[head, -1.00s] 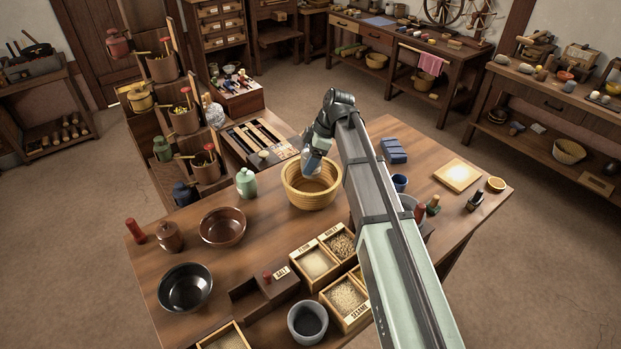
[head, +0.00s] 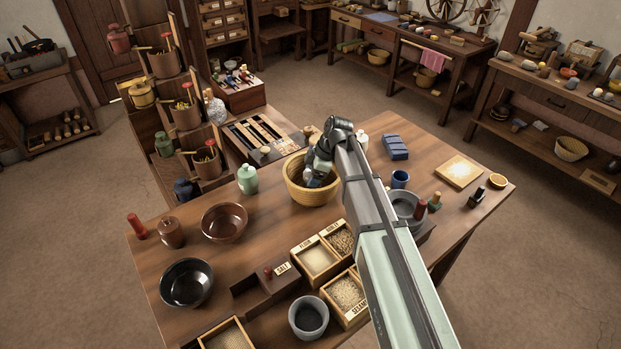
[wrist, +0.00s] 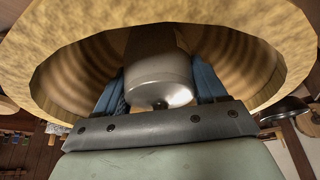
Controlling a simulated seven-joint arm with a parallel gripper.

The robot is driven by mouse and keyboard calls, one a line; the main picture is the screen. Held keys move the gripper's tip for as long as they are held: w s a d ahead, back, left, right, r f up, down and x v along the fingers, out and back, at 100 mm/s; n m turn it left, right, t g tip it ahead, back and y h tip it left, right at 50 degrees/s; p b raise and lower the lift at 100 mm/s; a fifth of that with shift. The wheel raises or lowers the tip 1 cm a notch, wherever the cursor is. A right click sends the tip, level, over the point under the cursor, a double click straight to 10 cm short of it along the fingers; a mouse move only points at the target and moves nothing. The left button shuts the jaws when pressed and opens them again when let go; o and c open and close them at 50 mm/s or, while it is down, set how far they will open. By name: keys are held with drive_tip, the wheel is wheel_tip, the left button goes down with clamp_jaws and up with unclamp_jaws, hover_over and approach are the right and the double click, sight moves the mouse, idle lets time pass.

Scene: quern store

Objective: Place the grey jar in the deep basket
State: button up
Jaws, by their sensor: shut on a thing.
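The deep basket (head: 297,191) is round, yellow and woven, and stands on the wooden table in the head view. My gripper (head: 315,178) points down into its mouth. In the wrist view, the basket's rim and ribbed inner wall (wrist: 260,62) surround the blue fingers. The smooth grey jar (wrist: 160,75) is held between the two fingers, inside the basket's opening. In the head view the jar is small and mostly hidden by my gripper and the basket. Whether the jar touches the basket floor cannot be seen.
A green jar (head: 247,180) and a brown bowl (head: 223,222) stand left of the basket. Labelled grain boxes (head: 318,262) are in front. A blue block (head: 395,147) and a blue cup (head: 400,179) are to the right. Table space left of the grain boxes is partly clear.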

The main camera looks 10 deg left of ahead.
drive_tip(key=shift+f, duration=0.1)
drive_tip(key=o, duration=1.3)
drive_tip(key=v, duration=1.2)
drive_tip(key=shift+a, duration=0.1)
drive_tip(key=shift+o, duration=0.4)
